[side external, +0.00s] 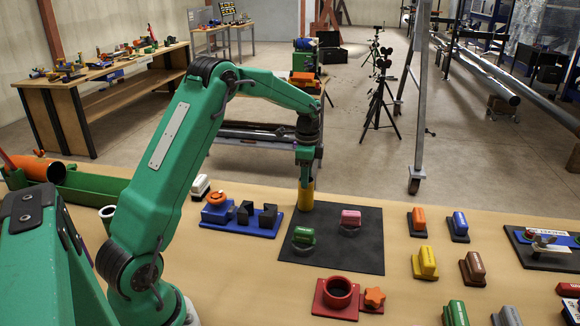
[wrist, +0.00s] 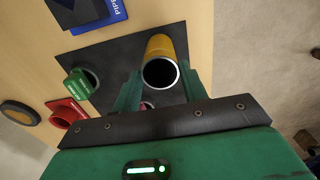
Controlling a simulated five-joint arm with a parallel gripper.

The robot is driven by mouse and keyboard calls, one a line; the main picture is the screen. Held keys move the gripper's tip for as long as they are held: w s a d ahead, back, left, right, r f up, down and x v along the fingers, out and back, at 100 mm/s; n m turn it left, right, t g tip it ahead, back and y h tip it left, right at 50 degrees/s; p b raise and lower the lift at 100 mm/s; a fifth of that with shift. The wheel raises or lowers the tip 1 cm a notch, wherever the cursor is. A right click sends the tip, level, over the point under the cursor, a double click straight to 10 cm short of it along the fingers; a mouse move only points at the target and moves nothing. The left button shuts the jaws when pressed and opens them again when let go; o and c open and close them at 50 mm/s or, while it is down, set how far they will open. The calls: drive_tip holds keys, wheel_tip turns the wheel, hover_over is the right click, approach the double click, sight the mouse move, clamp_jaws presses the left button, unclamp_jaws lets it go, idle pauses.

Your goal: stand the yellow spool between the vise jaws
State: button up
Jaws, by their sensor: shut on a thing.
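The yellow spool (side external: 306,196) is upright under my gripper (side external: 306,178), at the back left corner of the black mat. I cannot tell whether its lower end touches the mat. In the wrist view the spool (wrist: 160,48) shows its open round end between the two green fingers of my gripper (wrist: 158,84), which is shut on it. The vise (side external: 246,214) is to the left of the spool, with a blue base, two dark jaws apart from each other and an orange knob. The gap between the jaws looks empty. Part of the blue base (wrist: 112,14) shows at the top of the wrist view.
A red holder (side external: 338,293) with an orange star knob is in front. Several coloured blocks stand to the right. The table between vise and mat is clear.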

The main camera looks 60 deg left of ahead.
drive_tip(key=shift+r, duration=0.75)
drive_tip(key=shift+r, duration=2.95)
drive_tip(key=s+a+r, duration=0.1)
drive_tip(key=s+r, duration=0.1)
drive_tip(key=s, duration=0.6)
drive_tip(key=s+a+r, duration=0.1)
drive_tip(key=s+r, duration=0.1)
drive_tip(key=s, duration=0.6)
drive_tip(key=shift+r+n, duration=0.15)
drive_tip(key=shift+n, duration=0.25)
drive_tip(key=shift+w+a+f, duration=0.1)
drive_tip(key=shift+f, duration=0.1)
drive_tip(key=shift+f, duration=2.6)
drive_tip(key=shift+f, duration=1.65)
